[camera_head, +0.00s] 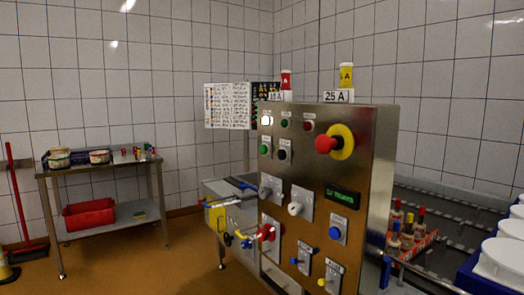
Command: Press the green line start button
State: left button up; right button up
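A steel control panel (318,170) stands in the middle of the head view, its front turned to the left. A green button (265,149) sits on a light plate near the panel's upper left edge. A black button (284,155) is just right of it. A small dark green lamp or button (285,123) is above, between a lit white one (266,120) and a dark red one (308,125). The label writing is too small to read. Neither of my grippers is in view.
A red mushroom button (326,144) on a yellow collar, a blue button (335,233) and several knobs share the panel. A steel table (45,173) with a red bin (89,214) stands left. A conveyor (450,208) runs behind right. Floor is clear between table and panel.

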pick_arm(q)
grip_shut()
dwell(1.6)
